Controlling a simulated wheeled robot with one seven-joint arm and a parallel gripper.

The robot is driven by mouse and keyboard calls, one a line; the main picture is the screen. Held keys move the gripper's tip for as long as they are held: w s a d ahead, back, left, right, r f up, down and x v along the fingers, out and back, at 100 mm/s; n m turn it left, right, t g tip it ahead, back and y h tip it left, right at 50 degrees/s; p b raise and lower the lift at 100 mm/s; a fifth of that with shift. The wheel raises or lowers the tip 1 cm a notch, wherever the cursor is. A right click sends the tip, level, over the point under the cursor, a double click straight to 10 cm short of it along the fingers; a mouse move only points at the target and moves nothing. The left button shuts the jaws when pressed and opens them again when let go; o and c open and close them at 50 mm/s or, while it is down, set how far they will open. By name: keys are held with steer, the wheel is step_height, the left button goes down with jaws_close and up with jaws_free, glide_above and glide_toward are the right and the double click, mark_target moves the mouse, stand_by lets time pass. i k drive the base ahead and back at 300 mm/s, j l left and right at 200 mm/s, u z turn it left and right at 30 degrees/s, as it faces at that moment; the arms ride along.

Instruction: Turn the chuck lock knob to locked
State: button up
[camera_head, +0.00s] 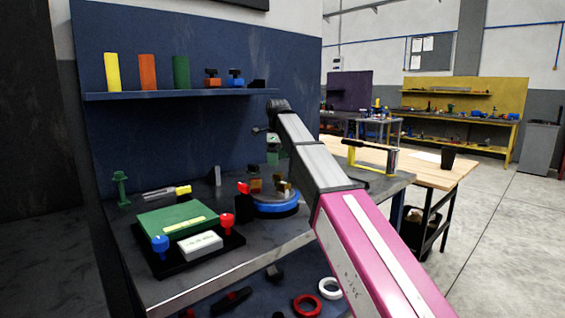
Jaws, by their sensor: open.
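A round turntable with a blue rim (277,209) stands on the bench, with brass-coloured blocks (255,184) on top, partly behind my arm. A small red knob (243,188) sits on a dark upright at its left side. Another red knob (227,222) and a blue knob (160,244) stand at the front corners of a black-based fixture with a green plate (170,222). I cannot tell which knob is the chuck lock, or its setting. My gripper (268,140) is small and mostly hidden by my wrist, above and behind the turntable, apart from the knobs; its fingers are unclear.
A white labelled block (200,244) lies before the green plate. A shelf (180,94) with coloured cylinders overhangs the bench.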

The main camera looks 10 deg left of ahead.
mark_target(245, 189)
steer(key=k+l, duration=0.65)
steer(key=k, duration=0.25)
